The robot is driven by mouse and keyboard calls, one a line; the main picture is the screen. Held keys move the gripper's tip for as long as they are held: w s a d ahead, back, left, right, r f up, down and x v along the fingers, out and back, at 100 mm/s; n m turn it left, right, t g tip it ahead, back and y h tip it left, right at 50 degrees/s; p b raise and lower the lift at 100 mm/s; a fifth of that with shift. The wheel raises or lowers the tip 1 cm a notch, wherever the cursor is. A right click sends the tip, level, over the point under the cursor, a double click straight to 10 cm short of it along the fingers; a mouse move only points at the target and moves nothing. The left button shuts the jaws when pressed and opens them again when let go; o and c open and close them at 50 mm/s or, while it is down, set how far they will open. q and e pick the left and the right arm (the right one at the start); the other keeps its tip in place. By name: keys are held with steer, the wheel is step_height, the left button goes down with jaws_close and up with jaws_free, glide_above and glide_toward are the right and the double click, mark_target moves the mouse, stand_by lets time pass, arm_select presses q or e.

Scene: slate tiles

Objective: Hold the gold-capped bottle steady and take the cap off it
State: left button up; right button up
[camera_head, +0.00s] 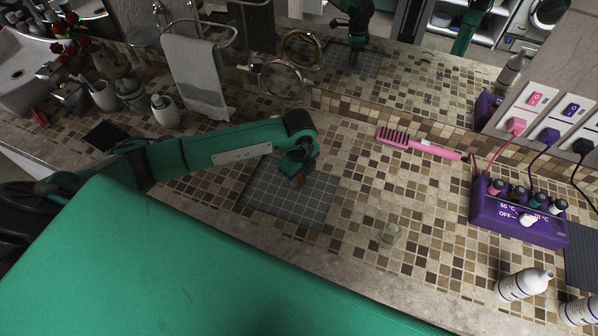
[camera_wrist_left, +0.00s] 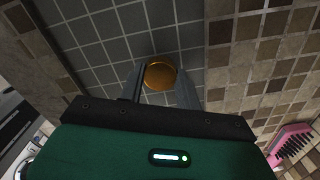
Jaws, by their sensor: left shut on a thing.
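The gold-capped bottle shows in the left wrist view as a round gold cap (camera_wrist_left: 161,75), seen from above between the two fingers. Its body is hidden below the cap. My left gripper (camera_wrist_left: 160,92) is shut on the bottle, one finger at each side. In the head view my left gripper (camera_head: 298,177) points down over the grey tiled mat (camera_head: 265,205). Only a small brownish bit of the bottle (camera_head: 299,181) shows there, under the gripper. I cannot tell whether it touches the mat. My right gripper is not in view.
A small clear glass (camera_head: 389,235) stands right of the mat. A pink brush (camera_head: 418,144) lies behind it. A purple heater box (camera_head: 518,214) with small bottles and a white bottle (camera_head: 523,285) are at right. A round mirror (camera_head: 281,80) stands behind. The counter between is clear.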

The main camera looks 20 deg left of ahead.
arm_select(q)
steer(key=shift+f, duration=0.15)
steer(key=shift+f, duration=0.1)
steer(key=shift+f+b, duration=0.5)
steer(key=o, duration=1.1)
steer(key=shift+r, duration=0.1)
